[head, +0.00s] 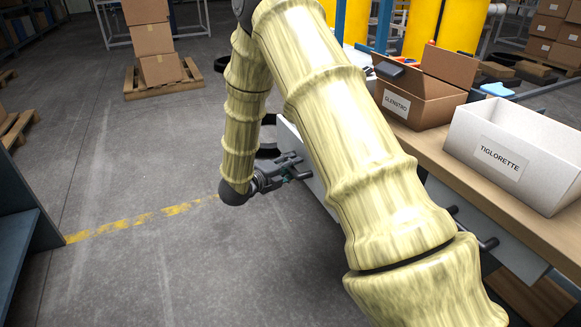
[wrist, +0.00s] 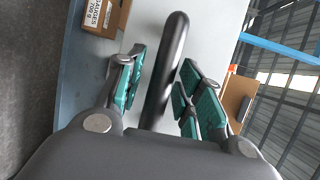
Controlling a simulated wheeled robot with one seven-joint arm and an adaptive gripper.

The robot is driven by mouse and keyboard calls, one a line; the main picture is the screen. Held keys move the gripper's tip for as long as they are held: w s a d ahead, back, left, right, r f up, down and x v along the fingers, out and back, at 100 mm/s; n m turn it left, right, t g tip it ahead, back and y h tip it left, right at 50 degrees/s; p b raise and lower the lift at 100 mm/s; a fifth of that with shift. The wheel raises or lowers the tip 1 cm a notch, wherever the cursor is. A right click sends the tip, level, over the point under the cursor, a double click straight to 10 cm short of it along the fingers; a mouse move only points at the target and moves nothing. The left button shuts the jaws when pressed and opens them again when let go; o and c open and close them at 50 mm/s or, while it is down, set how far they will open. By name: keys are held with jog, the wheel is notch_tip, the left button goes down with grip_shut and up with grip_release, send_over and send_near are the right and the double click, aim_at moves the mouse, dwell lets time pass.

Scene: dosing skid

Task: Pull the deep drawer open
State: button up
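The pale drawer front (head: 288,134) shows under the left end of the bench in the head view, partly hidden by my arm. In the wrist view the drawer front (wrist: 213,45) fills the middle of the picture. Its dark bar handle (wrist: 170,65) runs between the two fingers of my gripper (wrist: 165,92). In the head view my gripper (head: 287,171) is at the drawer front. Whether the drawer stands out at all is hard to tell.
On the wooden bench (head: 437,152) stand an open carton (head: 420,100) marked GLENSTRO and a white bin (head: 515,155) marked TIGLORETTE. Another dark handle (head: 470,228) shows under the bench at right. A labelled carton (wrist: 104,15) shows in the wrist view.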

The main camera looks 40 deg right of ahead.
jog(key=shift+a, duration=0.1)
jog(key=v, duration=1.1)
jog(key=shift+a, duration=0.4)
